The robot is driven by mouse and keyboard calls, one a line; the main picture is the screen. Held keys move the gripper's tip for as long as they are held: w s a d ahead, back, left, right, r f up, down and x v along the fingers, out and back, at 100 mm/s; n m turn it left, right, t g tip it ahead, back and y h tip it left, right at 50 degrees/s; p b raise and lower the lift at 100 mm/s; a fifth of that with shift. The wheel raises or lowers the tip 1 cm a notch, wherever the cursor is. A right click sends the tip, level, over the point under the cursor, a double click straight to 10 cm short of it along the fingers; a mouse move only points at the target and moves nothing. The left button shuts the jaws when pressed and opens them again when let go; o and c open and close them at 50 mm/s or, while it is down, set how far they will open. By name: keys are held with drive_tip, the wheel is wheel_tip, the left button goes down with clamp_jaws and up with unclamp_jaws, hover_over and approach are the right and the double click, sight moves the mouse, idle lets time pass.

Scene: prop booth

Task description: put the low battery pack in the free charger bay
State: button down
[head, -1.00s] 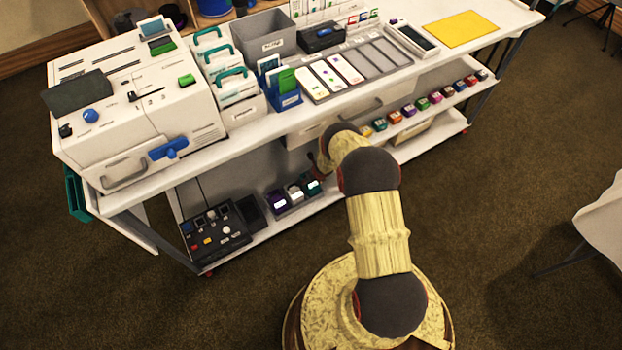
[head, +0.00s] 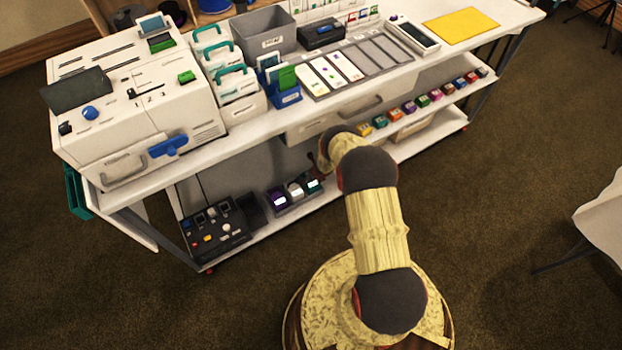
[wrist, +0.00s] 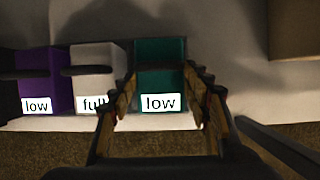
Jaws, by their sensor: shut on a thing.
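My gripper (wrist: 160,98) is shut on a teal battery pack (wrist: 160,65) labelled "low". In the head view the teal pack (head: 314,184) is at the right end of a row on the cart's lower shelf, and my arm partly hides the gripper. Left of it in the wrist view are a white pack (wrist: 93,75) labelled "full" and a purple pack (wrist: 38,80) labelled "low". I cannot tell whether the teal pack is lifted. A dark, empty-looking slot or box (head: 251,211) is left of the purple pack (head: 278,199); I cannot tell if it is a charger bay.
A dark control box (head: 215,228) with buttons stands at the lower shelf's left end. The white tabletop (head: 215,148) overhangs this shelf and carries a large machine (head: 130,100) and trays. Small coloured blocks (head: 423,101) line a shelf on the right.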

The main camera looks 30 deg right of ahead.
drive_tip(key=shift+w+r, duration=0.1)
drive_tip(key=c, duration=1.2)
unclamp_jaws()
drive_tip(key=o, duration=0.4)
drive_tip(key=shift+s, duration=0.2)
drive_tip(key=shift+s+r, duration=0.2)
drive_tip(key=shift+r, duration=0.5)
drive_tip(key=shift+v, duration=5.2)
